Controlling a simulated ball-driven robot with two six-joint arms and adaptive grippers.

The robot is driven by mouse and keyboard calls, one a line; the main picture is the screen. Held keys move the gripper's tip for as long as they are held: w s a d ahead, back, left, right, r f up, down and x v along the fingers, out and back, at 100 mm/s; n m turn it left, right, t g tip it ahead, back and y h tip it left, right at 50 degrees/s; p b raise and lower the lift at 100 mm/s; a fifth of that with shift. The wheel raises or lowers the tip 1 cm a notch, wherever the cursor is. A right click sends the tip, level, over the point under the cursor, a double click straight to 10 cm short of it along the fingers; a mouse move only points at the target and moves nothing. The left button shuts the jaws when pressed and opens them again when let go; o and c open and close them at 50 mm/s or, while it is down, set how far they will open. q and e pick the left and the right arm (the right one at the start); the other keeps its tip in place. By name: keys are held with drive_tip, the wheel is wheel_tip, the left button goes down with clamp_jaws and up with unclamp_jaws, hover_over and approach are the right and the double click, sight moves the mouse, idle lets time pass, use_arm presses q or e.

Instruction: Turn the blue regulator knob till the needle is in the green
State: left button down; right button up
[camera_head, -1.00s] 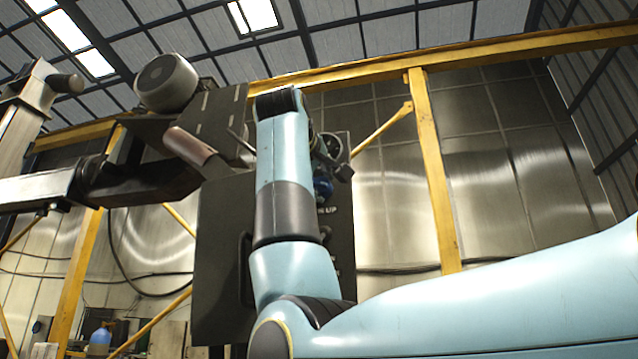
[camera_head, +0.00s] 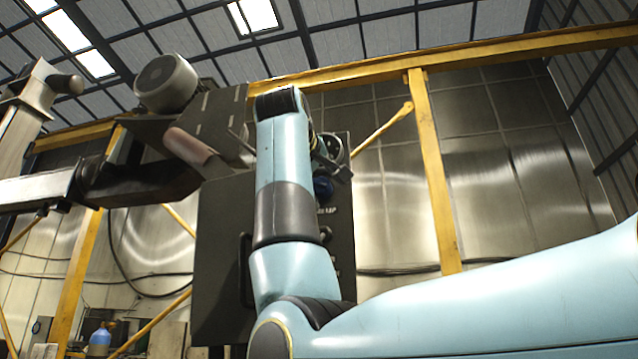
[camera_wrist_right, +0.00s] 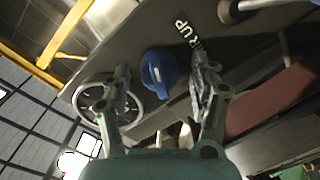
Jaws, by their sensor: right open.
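The blue regulator knob (camera_wrist_right: 160,72) sits on a dark panel between the two fingers of my right gripper (camera_wrist_right: 162,88) in the right wrist view. The fingers are open, with gaps visible on both sides of the knob. In the head view the blue knob (camera_head: 323,188) shows small, just right of my right arm, with my right gripper (camera_head: 328,160) at it, partly hidden by the arm. No gauge needle or green zone can be made out. My left gripper is not in view.
The dark panel (camera_head: 215,265) has a handle and white lettering (camera_wrist_right: 188,34) near the knob. A heavy dark boom (camera_head: 130,185) with a round motor-like housing (camera_head: 166,82) stands left of it. A yellow frame post (camera_head: 435,180) rises at the right.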

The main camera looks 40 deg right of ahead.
drive_tip(key=v, duration=0.7)
drive_tip(key=shift+a, duration=0.15)
drive_tip(key=shift+s, duration=0.1)
